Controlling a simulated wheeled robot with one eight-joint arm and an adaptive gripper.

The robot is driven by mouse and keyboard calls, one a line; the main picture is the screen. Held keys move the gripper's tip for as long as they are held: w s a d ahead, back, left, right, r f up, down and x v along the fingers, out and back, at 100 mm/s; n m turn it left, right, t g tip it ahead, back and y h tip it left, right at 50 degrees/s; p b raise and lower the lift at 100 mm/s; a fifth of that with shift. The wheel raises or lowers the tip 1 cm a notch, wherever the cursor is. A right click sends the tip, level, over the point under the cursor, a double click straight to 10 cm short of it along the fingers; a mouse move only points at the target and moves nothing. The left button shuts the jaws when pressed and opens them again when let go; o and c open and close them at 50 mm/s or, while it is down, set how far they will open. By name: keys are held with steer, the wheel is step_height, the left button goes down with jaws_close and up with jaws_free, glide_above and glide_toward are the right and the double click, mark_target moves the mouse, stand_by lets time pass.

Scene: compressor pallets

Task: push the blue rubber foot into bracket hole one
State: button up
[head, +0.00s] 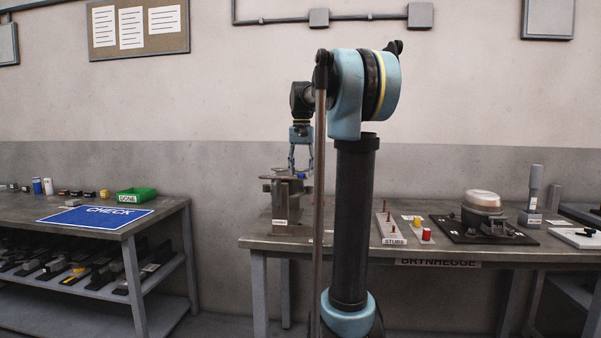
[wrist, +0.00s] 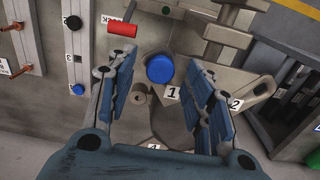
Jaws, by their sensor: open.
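The blue rubber foot (wrist: 160,68) shows in the wrist view as a round blue disc beside the label "1" on the grey metal bracket (wrist: 150,110). Whether it sits in hole one or only rests on it, I cannot tell. My gripper (wrist: 159,62) is open, with one blue finger on each side of the foot and gaps between.
In the wrist view a red cylinder (wrist: 122,29) lies up and left of the foot. A grey strip (wrist: 74,50) with a smaller blue piece (wrist: 77,89) stands at left. A tall post (wrist: 233,30) rises close by at upper right.

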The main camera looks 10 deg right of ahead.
mark_target(302, 174)
step_height(302, 174, up, 12)
steer(key=shift+f, duration=0.2)
stand_by(0.5)
